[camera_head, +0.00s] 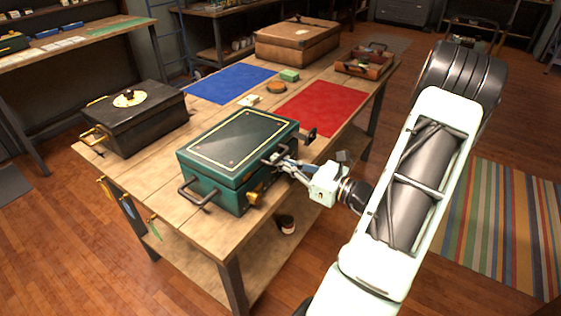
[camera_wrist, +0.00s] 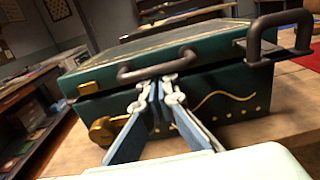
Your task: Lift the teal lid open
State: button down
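The teal box (camera_wrist: 225,95) stands on the wooden table; in the head view its gold-trimmed teal lid (camera_head: 240,137) looks down, with a dark seam below the rim in the wrist view. A dark bar handle (camera_wrist: 135,73) is on the lid's front. My gripper (camera_wrist: 156,90) is at this handle, its fingertips close together just below the bar; in the head view it reaches the box from the right (camera_head: 275,160). The fingers appear shut with nothing clearly pinched between them. Contact with the handle cannot be told.
A black box (camera_head: 130,115) stands left on the table. Behind are a blue mat (camera_head: 230,83), a red mat (camera_head: 322,108), a brown case (camera_head: 297,42) and a tray of items (camera_head: 363,65). A dark bracket-like handle (camera_wrist: 275,38) projects at the box's right.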

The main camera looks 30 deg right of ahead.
jog(key=shift+r, duration=0.15)
jog(key=shift+r+p, duration=1.1)
jog(key=shift+r, duration=0.1)
jog(key=shift+w+r+p, duration=0.1)
jog(key=shift+r+p, duration=0.3)
jog(key=shift+r, duration=0.05)
jog(key=shift+w+a+r+p, duration=0.1)
jog(key=shift+w+r+p, duration=0.05)
jog(key=shift+r+p, duration=0.6)
jog(key=shift+r, duration=0.1)
jog(key=shift+w+a+r+p, duration=0.1)
jog(key=shift+w+r+p, duration=0.05)
jog(key=shift+r+p, duration=0.4)
jog(key=shift+w+a+r+p, duration=0.15)
jog(key=shift+r+p, duration=0.2)
jog(key=shift+r, duration=0.3)
jog(key=shift+d+r, duration=0.1)
jog(key=shift+r, duration=0.05)
